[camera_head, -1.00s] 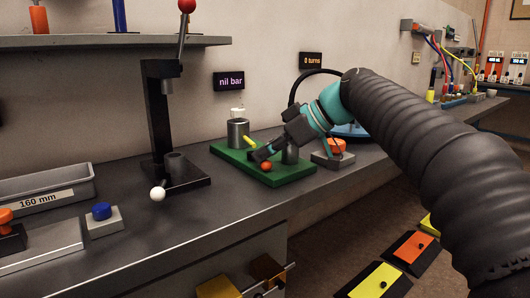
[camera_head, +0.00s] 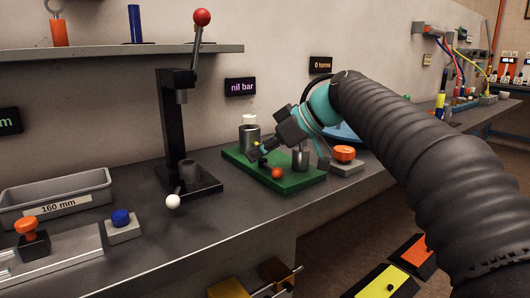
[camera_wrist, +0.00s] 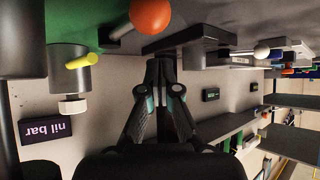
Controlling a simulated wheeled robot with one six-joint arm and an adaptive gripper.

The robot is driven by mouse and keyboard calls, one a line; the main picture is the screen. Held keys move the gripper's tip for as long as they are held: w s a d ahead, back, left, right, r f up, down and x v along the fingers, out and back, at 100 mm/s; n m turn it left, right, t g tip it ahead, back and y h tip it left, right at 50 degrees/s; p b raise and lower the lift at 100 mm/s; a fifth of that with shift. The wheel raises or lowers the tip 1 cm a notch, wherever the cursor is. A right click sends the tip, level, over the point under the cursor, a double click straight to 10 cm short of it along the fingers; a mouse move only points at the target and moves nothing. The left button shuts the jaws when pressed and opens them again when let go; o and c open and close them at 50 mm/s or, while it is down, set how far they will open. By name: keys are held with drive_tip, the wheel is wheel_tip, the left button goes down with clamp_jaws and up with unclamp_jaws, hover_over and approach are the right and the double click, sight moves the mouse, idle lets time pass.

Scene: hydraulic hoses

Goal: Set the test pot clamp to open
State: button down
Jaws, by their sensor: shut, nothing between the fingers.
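The test pot station has a green base (camera_head: 297,184). A grey metal pot (camera_head: 249,136) with a white cap (camera_head: 249,119) stands on it, and a yellow pin beside the pot is mostly hidden by my gripper. An orange ball knob (camera_head: 278,173) is near the front of the base. I cannot tell which part is the clamp. My gripper (camera_head: 256,156) is shut and empty, above the base and left of the knob. In the inverted wrist view, the fingers (camera_wrist: 160,62) are apart from the orange knob (camera_wrist: 150,15) and yellow pin (camera_wrist: 82,61).
A second metal cylinder (camera_head: 300,158) stands on the base. A black lever press (camera_head: 174,125) with a white ball (camera_head: 173,202) stands left. An orange button on a grey box (camera_head: 344,153) is right. A "nil bar" display (camera_head: 241,87) hangs behind.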

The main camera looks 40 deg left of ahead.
drive_tip(key=shift+r, duration=0.75)
drive_tip(key=w+d+r, duration=0.4)
drive_tip(key=d+r, duration=0.1)
drive_tip(key=shift+w+d, duration=0.2)
drive_tip(key=shift+w, duration=0.2)
drive_tip(key=shift+s+r, duration=0.1)
